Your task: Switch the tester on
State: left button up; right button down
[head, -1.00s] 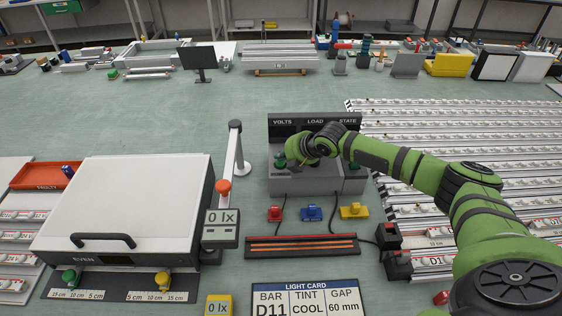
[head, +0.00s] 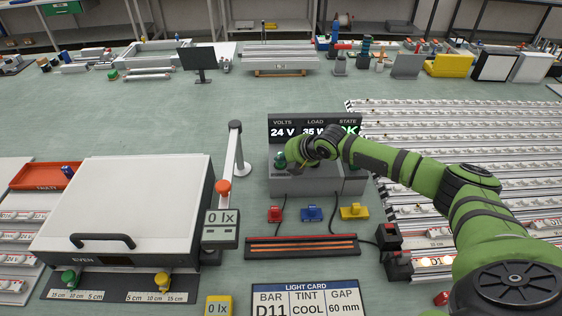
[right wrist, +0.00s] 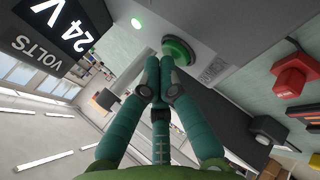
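The tester (head: 317,184) is a grey box with a black display (head: 315,128) at its back, in the middle of the head view. The display reads 24 V, a load of about 35 W and a state that looks like OK, partly covered by my arm. My right gripper (right wrist: 160,62) is shut and empty, its fingertips together at the edge of the round green button (right wrist: 180,50). I cannot tell whether they touch it. A small green lamp (right wrist: 137,23) glows beside the button. My left gripper is not in view.
Red (head: 275,214), blue (head: 312,213) and yellow (head: 354,211) clips lie in front of the tester. A rail (head: 301,246) and light card (head: 305,299) lie nearer. A white-lidded box (head: 130,205) and lux meter (head: 221,228) stand left. Light bars (head: 480,140) fill the right.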

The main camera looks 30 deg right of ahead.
aim_at(283, 165)
jog(key=shift+r, duration=0.25)
notch_tip(283, 165, up, 6)
jog(key=p, duration=0.5)
jog(key=shift+p, duration=0.35)
